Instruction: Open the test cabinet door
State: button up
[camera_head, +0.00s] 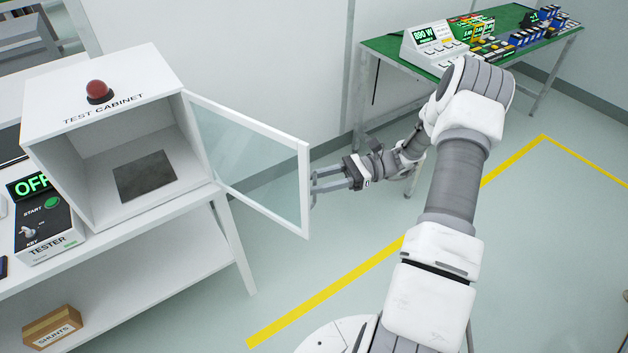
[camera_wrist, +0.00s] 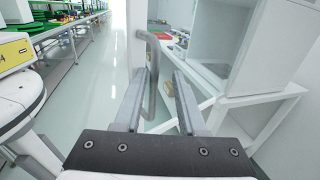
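The test cabinet (camera_head: 125,130) is a white box on a white bench, with a red dome light on top. Its glazed, white-framed door (camera_head: 304,175) stands swung wide open to the right, and the inside shows a dark plate on the floor. My gripper (camera_head: 316,181) is at the door's free edge, fingers pointing left. In the wrist view my gripper (camera_wrist: 158,105) is open, its two fingers apart. The grey bar handle (camera_wrist: 153,75) shows between the fingers, nearer the left one; I cannot tell whether they touch. The door edge (camera_wrist: 136,50) rises beyond the left finger.
A tester box (camera_head: 45,225) reading OFF stands left of the cabinet. A shunts box (camera_head: 52,328) lies on the lower shelf. A green-topped table (camera_head: 400,45) with a readout and several small boxes stands at the back. A yellow line (camera_head: 330,291) crosses the clear floor.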

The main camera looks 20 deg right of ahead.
jog(key=shift+d, duration=0.1)
jog(key=s+d+b, duration=0.1)
jog(key=d+b, duration=0.1)
jog(key=d, duration=1.5)
jog(key=shift+d, duration=0.15)
